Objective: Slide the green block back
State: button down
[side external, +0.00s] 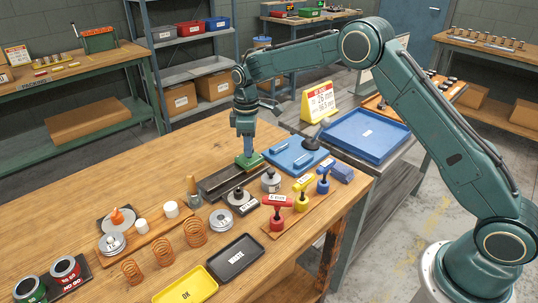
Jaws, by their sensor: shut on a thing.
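The green block (249,161) sits at the right, far end of a dark metal channel (214,187) on the wooden bench. My gripper (246,153) points down from above and is shut on the green block. The fingertips are small here, and the block's underside is hidden. The channel to the left of the block looks open, with a grey round part close to its near side.
A blue plate (290,151) lies just right of the block. Red, yellow and blue handled tools (277,211) stand on a board nearby. Springs (195,233), a yellow OK tray (185,286) and a black waste tray (236,258) are nearer the front. The bench's left back is clear.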

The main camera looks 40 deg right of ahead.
jog(key=a, duration=1.3)
jog(key=shift+a, duration=0.1)
jog(key=c, duration=1.2)
grip_release()
jog(key=shift+c, duration=0.2)
jog(key=shift+o, duration=0.5)
jog(key=shift+r, duration=0.1)
jog(key=shift+r, duration=0.2)
notch_tip(320, 180, up, 13)
jog(key=shift+r, duration=0.15)
